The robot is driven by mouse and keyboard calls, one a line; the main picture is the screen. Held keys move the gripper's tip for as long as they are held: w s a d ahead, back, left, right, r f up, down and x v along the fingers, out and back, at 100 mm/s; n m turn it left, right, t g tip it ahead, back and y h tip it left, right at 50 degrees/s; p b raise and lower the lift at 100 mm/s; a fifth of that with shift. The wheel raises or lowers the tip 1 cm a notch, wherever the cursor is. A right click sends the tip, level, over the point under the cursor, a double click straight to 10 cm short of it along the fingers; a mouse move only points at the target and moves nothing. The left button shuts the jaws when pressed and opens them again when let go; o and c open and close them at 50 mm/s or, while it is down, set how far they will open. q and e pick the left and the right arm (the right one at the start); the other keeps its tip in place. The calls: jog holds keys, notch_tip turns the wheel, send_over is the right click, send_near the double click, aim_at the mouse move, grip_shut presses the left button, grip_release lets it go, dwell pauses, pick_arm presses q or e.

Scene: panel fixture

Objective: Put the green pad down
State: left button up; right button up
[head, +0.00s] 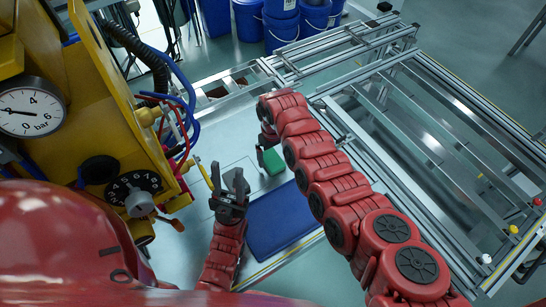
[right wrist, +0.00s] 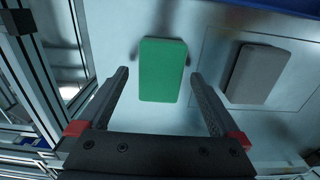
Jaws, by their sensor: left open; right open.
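The green pad (head: 273,161) lies on the pale metal surface, partly hidden by my right arm in the head view. In the right wrist view the green pad (right wrist: 163,70) shows whole, with its near end between the fingertips. My right gripper (right wrist: 160,76) is open, with a gap on each side of the pad. It also shows partly in the head view (head: 262,152). My left gripper (head: 229,182) is open and empty, to the left of the pad and apart from it, near the yellow panel.
A grey pad (right wrist: 258,74) lies to the right of the green one in the right wrist view. A blue mat (head: 281,220) lies nearer to me. The yellow panel (head: 105,95) with gauge and dial stands at left; an aluminium frame (head: 440,110) stands at right.

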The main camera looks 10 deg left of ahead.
notch_tip(320, 180, up, 9)
jog(key=b, duration=0.2)
notch_tip(320, 180, up, 6)
jog(key=p, duration=0.1)
send_over(275, 161)
jog(key=shift+s+r, duration=0.1)
jog(key=shift+r, duration=0.35)
